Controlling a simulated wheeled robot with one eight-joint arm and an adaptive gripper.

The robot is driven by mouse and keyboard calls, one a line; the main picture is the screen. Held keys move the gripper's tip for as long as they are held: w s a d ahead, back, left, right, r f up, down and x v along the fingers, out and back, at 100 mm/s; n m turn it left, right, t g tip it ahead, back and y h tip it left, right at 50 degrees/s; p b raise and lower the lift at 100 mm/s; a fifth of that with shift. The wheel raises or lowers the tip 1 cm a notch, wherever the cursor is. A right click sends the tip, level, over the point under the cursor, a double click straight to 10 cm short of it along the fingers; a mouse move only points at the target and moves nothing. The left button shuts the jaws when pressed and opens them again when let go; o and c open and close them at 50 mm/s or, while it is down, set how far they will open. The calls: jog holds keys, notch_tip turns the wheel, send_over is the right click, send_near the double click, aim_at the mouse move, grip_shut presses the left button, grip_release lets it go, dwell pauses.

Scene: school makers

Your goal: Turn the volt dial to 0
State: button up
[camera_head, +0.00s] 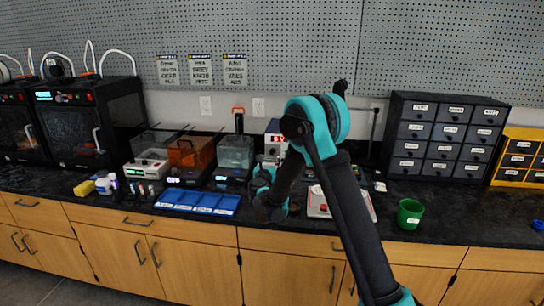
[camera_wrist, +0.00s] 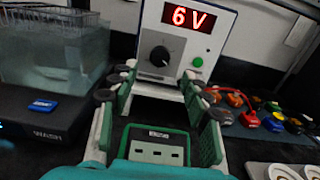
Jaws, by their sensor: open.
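The power supply (camera_wrist: 214,42) is a white box with a red display (camera_wrist: 188,18) reading 6 V. Its round black dial (camera_wrist: 160,56) has a light pointer mark; a green button (camera_wrist: 197,62) sits to its right. In the head view the power supply (camera_head: 275,139) stands at the back of the counter, partly hidden by my arm. My gripper (camera_wrist: 162,76) is open in front of the panel, its fingers left and right of and below the dial. The dial is between them in the picture, and I see no contact. My gripper also shows in the head view (camera_head: 262,180).
A clear wash tank (camera_wrist: 55,60) stands left of the power supply. Several coloured clips (camera_wrist: 250,115) lie to its right. A blue tray (camera_head: 197,202) lies on the counter at front left. A green cup (camera_head: 409,214) and a drawer cabinet (camera_head: 446,137) stand to the right.

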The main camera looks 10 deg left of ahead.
aim_at(272, 153)
jog(key=w, duration=0.6)
jog(key=shift+d, duration=0.1)
grip_shut()
